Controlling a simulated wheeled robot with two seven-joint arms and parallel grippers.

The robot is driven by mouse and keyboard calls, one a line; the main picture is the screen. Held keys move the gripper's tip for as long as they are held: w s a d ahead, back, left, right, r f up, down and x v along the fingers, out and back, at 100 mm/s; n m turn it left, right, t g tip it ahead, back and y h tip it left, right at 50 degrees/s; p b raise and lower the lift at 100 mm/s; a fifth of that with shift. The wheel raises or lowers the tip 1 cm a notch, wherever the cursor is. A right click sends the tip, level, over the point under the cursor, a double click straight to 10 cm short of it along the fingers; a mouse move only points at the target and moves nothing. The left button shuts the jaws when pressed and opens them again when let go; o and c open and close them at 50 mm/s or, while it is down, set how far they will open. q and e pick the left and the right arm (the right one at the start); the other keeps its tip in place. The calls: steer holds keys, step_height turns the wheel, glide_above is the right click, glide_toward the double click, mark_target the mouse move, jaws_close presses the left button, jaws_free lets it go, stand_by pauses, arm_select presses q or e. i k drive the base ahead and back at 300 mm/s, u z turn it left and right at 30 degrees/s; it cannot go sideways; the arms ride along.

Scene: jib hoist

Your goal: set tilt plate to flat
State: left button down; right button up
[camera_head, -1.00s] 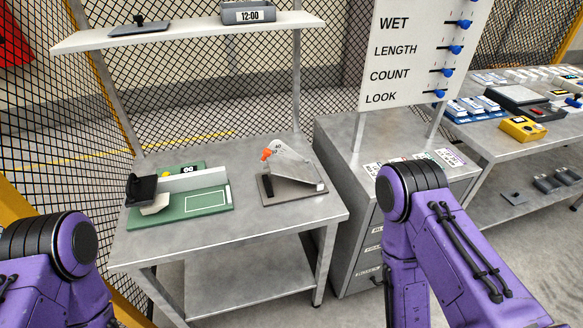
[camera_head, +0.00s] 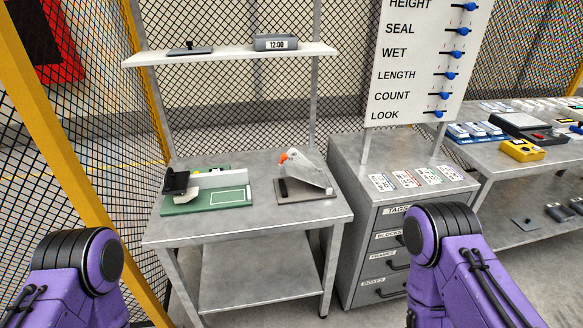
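The tilt plate (camera_head: 308,175) is a grey plate on a dark flat base (camera_head: 298,196), at the right side of the metal table. The plate is tilted, higher at its left end and sloping down to the right. A light quadrant with an orange knob (camera_head: 284,157) stands at its upper left. Only purple links of my two arms show, at the lower left and lower right. Both grippers are out of the picture, and nothing of mine touches the tilt plate.
A green board with a black clamp (camera_head: 215,198) lies left of the tilt plate. A shelf (camera_head: 230,56) with a clock (camera_head: 277,43) hangs above. A drawer cabinet (camera_head: 395,215) and a slider board (camera_head: 418,60) stand at the right. The table's front right is clear.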

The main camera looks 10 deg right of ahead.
mark_target(293, 169)
steer(key=z, duration=1.2)
steer(key=i, duration=0.9)
steer(key=u, duration=0.25)
